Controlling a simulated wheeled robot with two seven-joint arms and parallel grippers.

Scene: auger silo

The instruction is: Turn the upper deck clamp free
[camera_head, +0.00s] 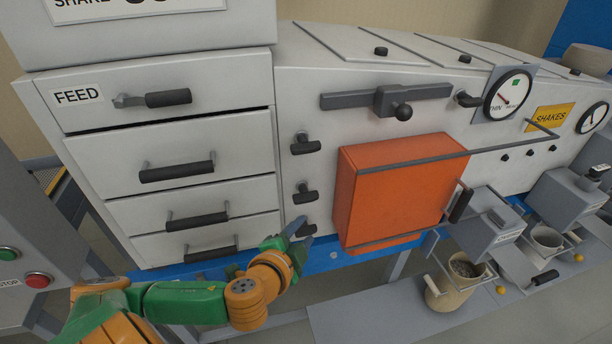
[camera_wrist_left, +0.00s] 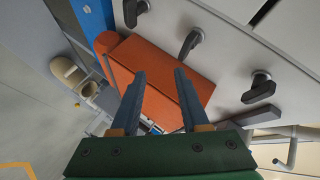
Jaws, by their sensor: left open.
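Three dark deck clamps sit in a column on the white machine wall, left of the orange box. The upper deck clamp (camera_head: 305,145) has its bar lying about level in the head view; it is the rightmost clamp in the left wrist view (camera_wrist_left: 259,88). The middle clamp (camera_head: 305,194) and the lower clamp (camera_head: 307,229) are below it. My left gripper (camera_head: 296,236) is open and empty, low beside the lower clamp in the head view. Its fingers (camera_wrist_left: 159,72) appear in front of the orange box in the wrist view, apart from the upper clamp. My right gripper is out of view.
The orange box (camera_head: 395,190) sticks out to the right of the clamps, with a grey rail around it. Drawers with dark handles, including the feed drawer (camera_head: 155,102), are at left. A slide bar with a knob (camera_head: 392,101) is above. Blue framing (camera_head: 330,256) runs below.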

